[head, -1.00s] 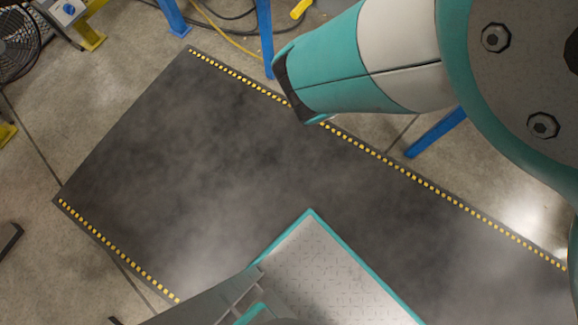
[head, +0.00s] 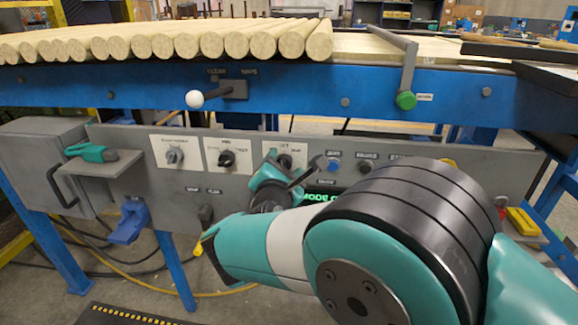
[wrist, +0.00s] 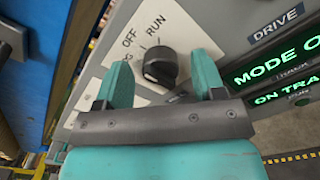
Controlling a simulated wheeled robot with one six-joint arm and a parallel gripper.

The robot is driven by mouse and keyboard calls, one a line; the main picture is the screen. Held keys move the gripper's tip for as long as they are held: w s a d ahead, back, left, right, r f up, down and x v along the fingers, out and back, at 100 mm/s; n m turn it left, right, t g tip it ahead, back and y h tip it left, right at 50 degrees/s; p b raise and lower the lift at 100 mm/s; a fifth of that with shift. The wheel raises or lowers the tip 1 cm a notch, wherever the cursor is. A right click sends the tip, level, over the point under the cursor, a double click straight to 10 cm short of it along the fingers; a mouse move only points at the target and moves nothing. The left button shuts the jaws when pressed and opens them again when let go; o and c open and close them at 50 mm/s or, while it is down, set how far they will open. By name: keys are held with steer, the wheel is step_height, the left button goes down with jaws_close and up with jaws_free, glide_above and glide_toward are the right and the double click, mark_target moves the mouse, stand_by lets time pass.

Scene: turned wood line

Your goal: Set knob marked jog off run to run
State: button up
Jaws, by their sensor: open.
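The black jog off run knob (wrist: 160,66) sits on a white plate in the wrist view, with the words OFF and RUN and a partly covered third label around it. I cannot clearly tell where its pointer stands. My gripper (wrist: 158,60) is open, with one teal finger on each side of the knob; whether either finger touches it I cannot tell. In the head view the knob (head: 285,161) shows on the grey panel, just above my gripper (head: 292,168), which partly covers its plate.
Two other knobs (head: 174,156) (head: 227,158) are left of it on the panel. A blue button (head: 334,165) and a green lit display (wrist: 285,68) are to the right.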

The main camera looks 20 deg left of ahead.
steer(key=c, duration=0.9)
steer(key=shift+m, duration=0.3)
steer(key=m+b, duration=0.1)
steer(key=m, duration=0.2)
steer(key=shift+f, duration=0.15)
steer(key=shift+m+b, duration=1.05)
steer(key=shift+m, duration=1.65)
steer(key=o, duration=0.9)
